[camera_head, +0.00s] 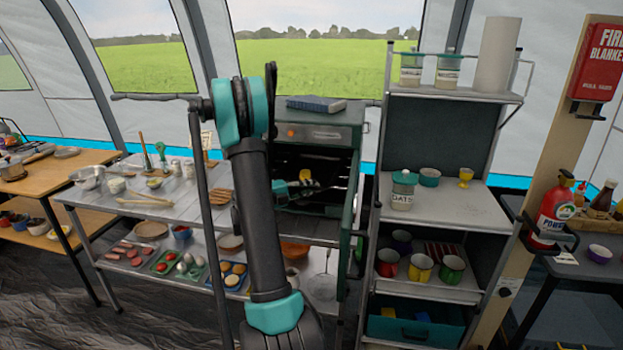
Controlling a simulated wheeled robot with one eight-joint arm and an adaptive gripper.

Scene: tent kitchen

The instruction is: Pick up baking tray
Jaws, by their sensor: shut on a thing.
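My gripper (312,184) is at the mouth of the open green oven (322,132), right of my upright dark arm. Its fingers are shut on a thin thing, which I take to be the baking tray (336,188). Only a thin, light edge of it shows at the fingertips against the dark oven inside. The rest of it is hidden or too small to make out. My arm covers the left part of the oven opening.
The oven door (351,225) stands open on the right, close to my gripper. A metal shelf unit (450,205) with an oats jar (403,190) and mugs is just beyond it. A prep table (90,197) with utensils and food trays below is left.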

